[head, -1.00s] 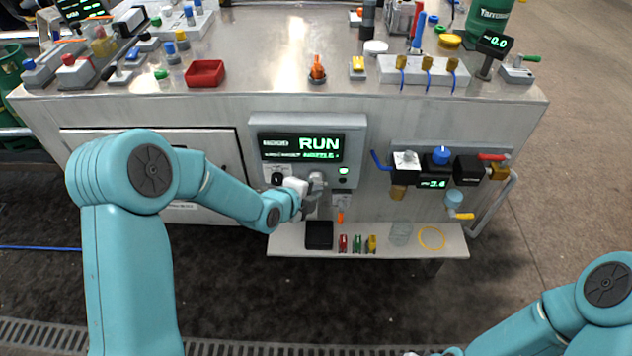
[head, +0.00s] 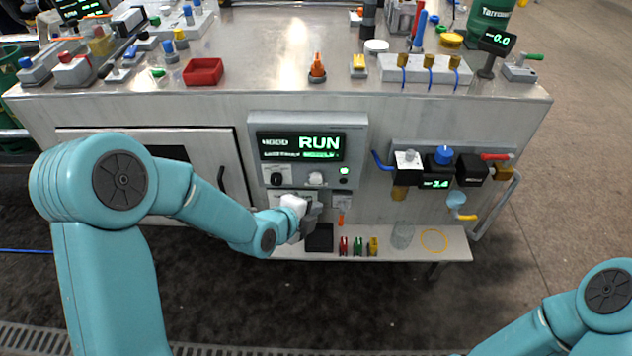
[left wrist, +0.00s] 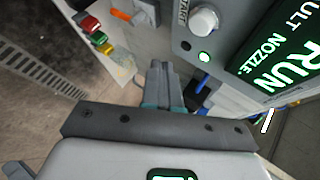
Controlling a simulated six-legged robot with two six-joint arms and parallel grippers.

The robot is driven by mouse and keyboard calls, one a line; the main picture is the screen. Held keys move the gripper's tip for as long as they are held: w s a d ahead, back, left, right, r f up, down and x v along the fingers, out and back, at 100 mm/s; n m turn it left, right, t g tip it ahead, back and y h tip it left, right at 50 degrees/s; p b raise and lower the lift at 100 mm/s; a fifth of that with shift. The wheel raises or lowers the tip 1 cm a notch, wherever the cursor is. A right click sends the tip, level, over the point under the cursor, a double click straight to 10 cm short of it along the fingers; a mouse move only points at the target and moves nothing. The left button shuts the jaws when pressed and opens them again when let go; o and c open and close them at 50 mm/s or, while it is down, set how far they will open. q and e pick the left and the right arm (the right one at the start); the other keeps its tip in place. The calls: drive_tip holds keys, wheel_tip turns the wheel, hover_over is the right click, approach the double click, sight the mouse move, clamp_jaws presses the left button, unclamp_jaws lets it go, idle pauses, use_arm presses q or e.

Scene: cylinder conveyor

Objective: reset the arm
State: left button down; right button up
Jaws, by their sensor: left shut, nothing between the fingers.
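My left gripper (head: 312,217) is shut and empty, in front of the cabinet just below the control panel (head: 357,147). In the left wrist view its closed fingers (left wrist: 160,85) point past the panel's lower edge. The panel display (head: 300,146) reads RUN in green. A white knob (head: 315,179) is on the panel, above the gripper and apart from it; it also shows in the left wrist view (left wrist: 203,21). A green lit button (head: 344,171) is beside it. My right arm enters at the lower right, and its gripper is out of the picture.
A low shelf (head: 455,245) below holds a black box (head: 319,238), several small coloured clips, a glass (head: 402,235) and a yellow ring (head: 433,240). Valves (head: 443,157) stick out at the right. The floor in front is clear.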

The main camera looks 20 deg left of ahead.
idle(0.3)
use_arm(q)
drive_tip(key=s+d+f+n+g+p, duration=0.1)
drive_tip(key=s+f+n+g+p, duration=0.2)
drive_tip(key=s+n, duration=0.4)
drive_tip(key=s+d+f+n+g+p, duration=0.1)
drive_tip(key=s+f+n+g+p, duration=0.2)
drive_tip(key=s+n, duration=0.5)
drive_tip(key=s+d+f+n+g+p, duration=0.2)
drive_tip(key=s+f+n+g+p, duration=0.1)
drive_tip(key=s+n, duration=0.4)
drive_tip(key=s+g+p, duration=0.1)
drive_tip(key=s+p, duration=0.1)
drive_tip(key=s, duration=0.1)
drive_tip(key=shift+g, duration=0.3)
drive_tip(key=shift+s+d, duration=0.1)
